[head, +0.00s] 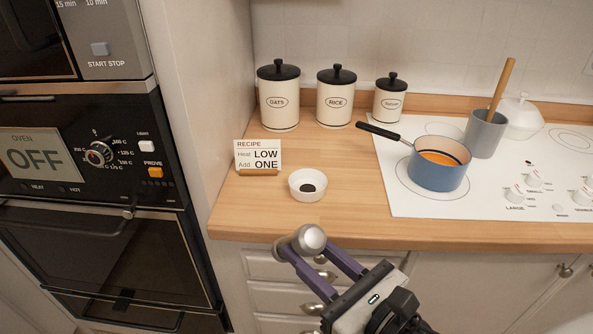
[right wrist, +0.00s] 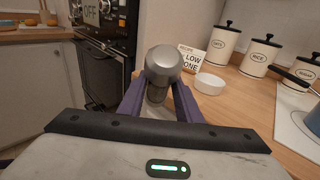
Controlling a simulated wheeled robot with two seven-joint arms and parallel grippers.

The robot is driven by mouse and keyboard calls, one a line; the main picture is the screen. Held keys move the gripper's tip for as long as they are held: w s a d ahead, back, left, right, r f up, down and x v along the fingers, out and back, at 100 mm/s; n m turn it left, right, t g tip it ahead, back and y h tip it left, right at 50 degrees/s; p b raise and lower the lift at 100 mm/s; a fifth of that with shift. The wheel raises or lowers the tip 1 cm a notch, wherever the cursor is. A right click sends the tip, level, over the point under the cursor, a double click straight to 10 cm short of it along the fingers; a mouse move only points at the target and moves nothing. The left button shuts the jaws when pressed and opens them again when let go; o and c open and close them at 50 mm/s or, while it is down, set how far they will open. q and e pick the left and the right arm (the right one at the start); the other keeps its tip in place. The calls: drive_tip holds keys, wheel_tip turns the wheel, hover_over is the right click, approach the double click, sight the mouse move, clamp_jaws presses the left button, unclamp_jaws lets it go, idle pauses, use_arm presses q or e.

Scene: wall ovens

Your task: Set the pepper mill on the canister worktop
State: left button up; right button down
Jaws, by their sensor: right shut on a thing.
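My right gripper (head: 318,262) is shut on the pepper mill (head: 309,238), whose rounded grey metal top shows at the fingertips. In the head view the mill is in front of the worktop's front edge, over the drawers. In the right wrist view the mill (right wrist: 159,66) stands between the two purple fingers (right wrist: 158,95); its lower part is partly hidden by them. The canister worktop (head: 340,207) is wooden and carries canisters marked OATS (head: 279,100), RICE (head: 336,97) and a smaller one (head: 390,100). My left gripper is not in view.
A recipe card (head: 257,156) and a small white bowl (head: 307,185) with a dark thing in it stand on the worktop. A blue pan (head: 438,168) and a grey utensil pot (head: 484,137) are on the white hob (head: 420,204). Bare wood lies around the bowl. Wall ovens (head: 95,160) are at left.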

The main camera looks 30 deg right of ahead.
drive_tip(key=shift+w+a+r+n+g+y, duration=0.15)
drive_tip(key=shift+w+a+n+g+y, duration=0.15)
drive_tip(key=shift+w+n+y, duration=0.35)
drive_tip(key=shift+w+r+n+g+y, duration=0.15)
drive_tip(key=shift+w+n+g+y, duration=0.2)
drive_tip(key=shift+n+g+y, duration=0.45)
drive_tip(key=w+d+r+n+g+y, duration=0.3)
drive_tip(key=w+g, duration=0.1)
drive_tip(key=shift+w+d+r, duration=0.15)
drive_tip(key=shift+w+d, duration=0.1)
drive_tip(key=shift+w, duration=0.05)
drive_tip(key=shift+w+d+r, duration=0.15)
drive_tip(key=shift+r, duration=0.1)
